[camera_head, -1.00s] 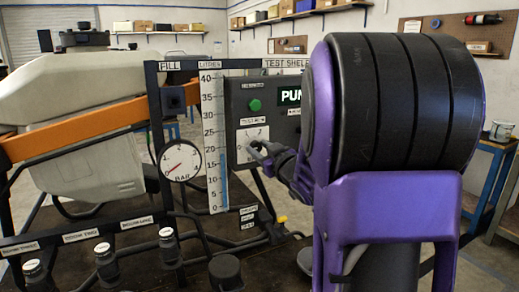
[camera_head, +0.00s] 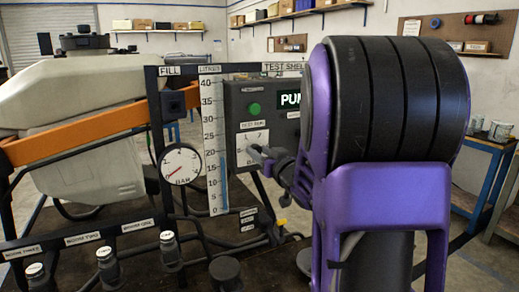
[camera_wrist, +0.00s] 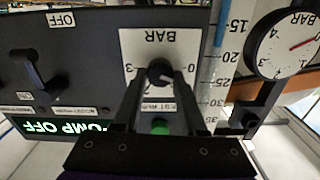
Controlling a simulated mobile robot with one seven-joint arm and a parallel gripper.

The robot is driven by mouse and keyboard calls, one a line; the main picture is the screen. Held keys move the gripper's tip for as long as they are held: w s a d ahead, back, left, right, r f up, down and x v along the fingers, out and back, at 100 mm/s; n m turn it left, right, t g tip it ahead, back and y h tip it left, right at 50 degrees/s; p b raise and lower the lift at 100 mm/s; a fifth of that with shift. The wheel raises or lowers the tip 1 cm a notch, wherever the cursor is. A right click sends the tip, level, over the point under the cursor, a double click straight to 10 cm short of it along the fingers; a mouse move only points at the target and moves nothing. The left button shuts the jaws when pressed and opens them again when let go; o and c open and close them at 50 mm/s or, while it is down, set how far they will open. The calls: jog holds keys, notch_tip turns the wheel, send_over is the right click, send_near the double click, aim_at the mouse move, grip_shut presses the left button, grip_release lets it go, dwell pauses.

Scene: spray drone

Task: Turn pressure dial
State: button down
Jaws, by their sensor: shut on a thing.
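The pressure dial is a black round knob (camera_wrist: 160,72) on a white plate marked BAR with a scale of 0 to 3. In the head view its white plate (camera_head: 252,137) is on the dark control panel (camera_head: 240,100), partly hidden by my gripper (camera_head: 258,154). In the wrist view, which shows the panel upside down, the two fingers of my gripper (camera_wrist: 159,84) are shut on the knob from either side. The round pressure gauge (camera_head: 181,164) left of the panel has a red needle pointing to the lower left; it also shows in the wrist view (camera_wrist: 288,42).
A green button (camera_head: 254,108) is above the dial plate. A lever switch (camera_wrist: 45,75) is beside it in the wrist view. The litre scale (camera_head: 213,140) stands between gauge and panel. Several black valve knobs (camera_head: 168,240) are at the front left.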

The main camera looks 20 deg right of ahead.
jog(key=m+p, duration=0.1)
jog(key=m, duration=0.2)
jog(key=shift+d+r+m+p, duration=0.1)
jog(key=shift+r+m+p, duration=0.05)
jog(key=shift+m+p, duration=1.1)
jog(key=shift+m, duration=1.05)
jog(key=shift+c, duration=2.3)
grip_release()
jog(key=shift+s+f, duration=0.1)
jog(key=shift+f, duration=0.1)
